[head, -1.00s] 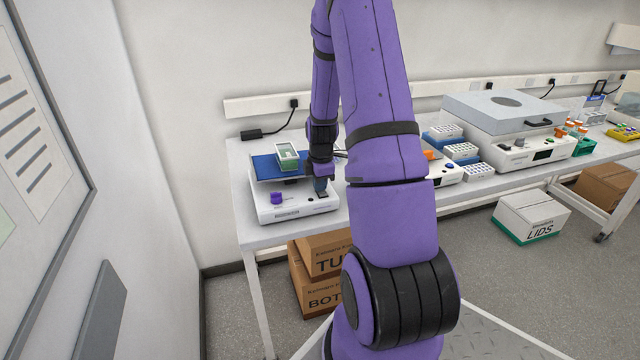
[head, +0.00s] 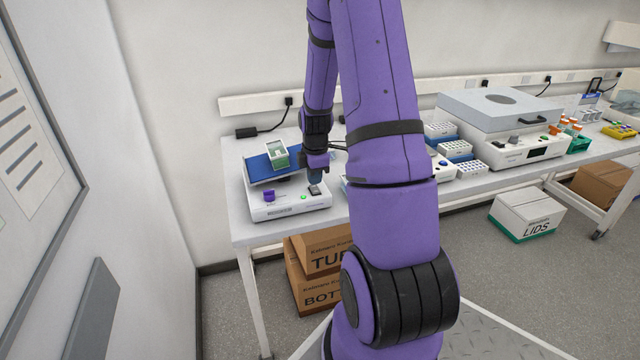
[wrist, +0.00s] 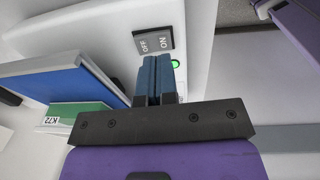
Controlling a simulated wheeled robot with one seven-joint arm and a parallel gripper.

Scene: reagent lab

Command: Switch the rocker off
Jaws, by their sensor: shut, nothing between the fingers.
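The rocker is a white box (head: 285,211) at the left end of the bench, with a blue platform (head: 259,168) that is tilted. A purple knob (head: 268,195), a green lamp (head: 303,197) and a dark switch (head: 314,190) are on its front. In the wrist view the grey switch (wrist: 153,41) is marked OFF and ON, and the green lamp (wrist: 175,63) glows beside it. My gripper (head: 316,180) is shut and empty, with its blue fingertips (wrist: 154,60) close to the switch. I cannot tell whether they touch it.
A green-and-white box (head: 277,156) sits on the platform and shows a K72 label in the wrist view (wrist: 66,117). Racks (head: 456,150) and a large grey-lidded device (head: 500,115) stand to the right. The wall is close behind the bench.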

